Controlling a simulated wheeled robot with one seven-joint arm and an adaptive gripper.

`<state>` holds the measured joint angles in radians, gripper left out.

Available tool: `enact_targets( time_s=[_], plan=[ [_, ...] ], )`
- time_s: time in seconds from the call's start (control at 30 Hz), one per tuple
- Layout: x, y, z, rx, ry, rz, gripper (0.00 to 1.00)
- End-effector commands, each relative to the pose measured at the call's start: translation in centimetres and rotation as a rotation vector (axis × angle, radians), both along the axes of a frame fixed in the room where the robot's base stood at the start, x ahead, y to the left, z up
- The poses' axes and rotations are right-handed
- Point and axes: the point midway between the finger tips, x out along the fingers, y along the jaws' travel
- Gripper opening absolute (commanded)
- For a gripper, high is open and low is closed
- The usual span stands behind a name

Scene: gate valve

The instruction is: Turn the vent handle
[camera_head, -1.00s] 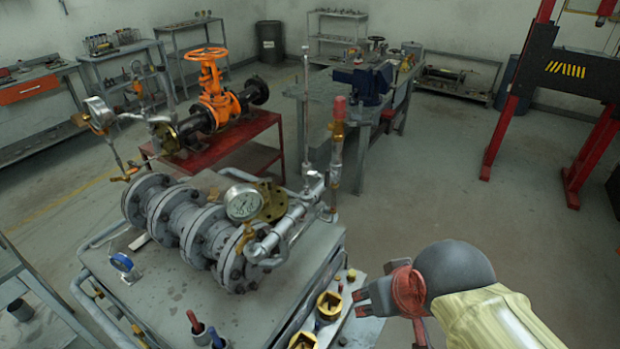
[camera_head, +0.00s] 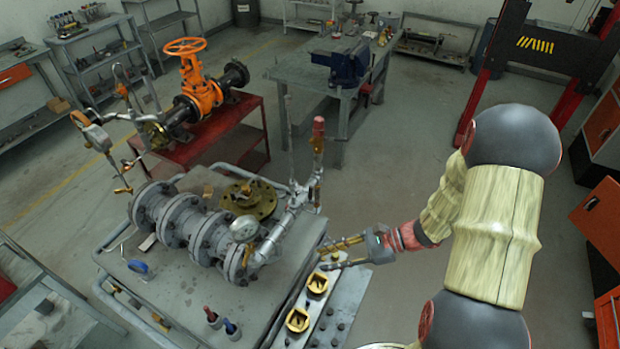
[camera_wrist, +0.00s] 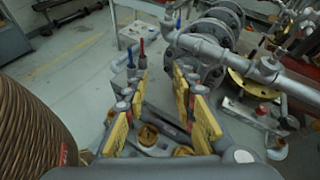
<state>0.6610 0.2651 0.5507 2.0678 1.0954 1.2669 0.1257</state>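My gripper (camera_head: 326,256) reaches in from the right over the right edge of the grey bench (camera_head: 150,310), its two fingers apart and nothing between them. In the wrist view, the gripper (camera_wrist: 160,100) shows yellow-padded fingers, open. I cannot tell which part is the vent handle. Small handles stand at the bench's front: a red one (camera_head: 210,313) and a blue one (camera_head: 231,326). A blue round handle (camera_head: 137,267) lies further left. No handle is in the gripper's grasp.
Brass square fittings (camera_head: 298,319) sit along the right edge. An orange valve (camera_head: 200,95) stands behind. Floor right of the bench is clear.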

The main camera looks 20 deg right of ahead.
Motion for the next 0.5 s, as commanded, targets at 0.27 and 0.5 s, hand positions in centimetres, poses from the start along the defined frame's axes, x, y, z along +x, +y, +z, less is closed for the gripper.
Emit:
enact_targets(
  time_s=[0.27,0.5],
  plan=[
    [10.3,-4.6,2.5,0.349,0.004,-0.450,0.27],
    [13.1,-6.5,5.7,0.466,-0.033,-0.549,0.27]
  ],
)
